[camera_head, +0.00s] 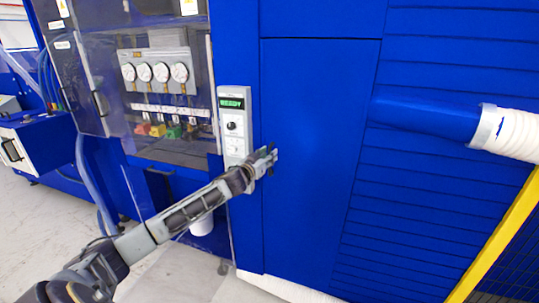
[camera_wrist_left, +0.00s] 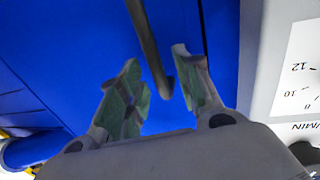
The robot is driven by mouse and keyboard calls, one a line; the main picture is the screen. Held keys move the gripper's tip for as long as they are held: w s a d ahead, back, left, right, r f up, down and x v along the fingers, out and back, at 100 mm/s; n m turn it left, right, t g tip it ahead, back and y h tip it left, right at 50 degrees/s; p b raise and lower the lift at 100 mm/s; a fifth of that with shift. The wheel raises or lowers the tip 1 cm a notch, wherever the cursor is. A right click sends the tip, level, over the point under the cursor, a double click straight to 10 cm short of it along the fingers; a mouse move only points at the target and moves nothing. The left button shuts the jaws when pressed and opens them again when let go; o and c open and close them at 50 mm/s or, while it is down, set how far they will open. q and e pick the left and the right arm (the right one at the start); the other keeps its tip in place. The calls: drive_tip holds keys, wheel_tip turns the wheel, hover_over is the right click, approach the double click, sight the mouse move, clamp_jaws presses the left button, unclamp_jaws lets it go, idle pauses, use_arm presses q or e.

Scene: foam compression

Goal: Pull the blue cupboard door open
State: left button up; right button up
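The blue cupboard door (camera_head: 318,110) is a tall flat panel in the middle of the head view, flush with the blue cabinet around it. My left gripper (camera_head: 271,158) is at the door's left edge, just right of the grey control panel. In the left wrist view my left gripper (camera_wrist_left: 157,92) is open, with green-grey pads on its fingers. A dark bar-shaped handle (camera_wrist_left: 150,50) ends in the gap between the fingers, and I see no finger closed on it. The blue door surface (camera_wrist_left: 75,50) lies behind it. My right gripper is in neither view.
The grey control panel (camera_head: 235,120) with a green READY display stands left of the door. A blue pipe (camera_head: 425,117) with a white hose (camera_head: 510,132) sticks out at right, near a yellow rail (camera_head: 495,245). Clear floor (camera_head: 190,272) shows below.

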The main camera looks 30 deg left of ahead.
use_arm(q)
drive_tip(key=shift+w, duration=0.75)
drive_tip(key=shift+c, duration=0.4)
clamp_jaws()
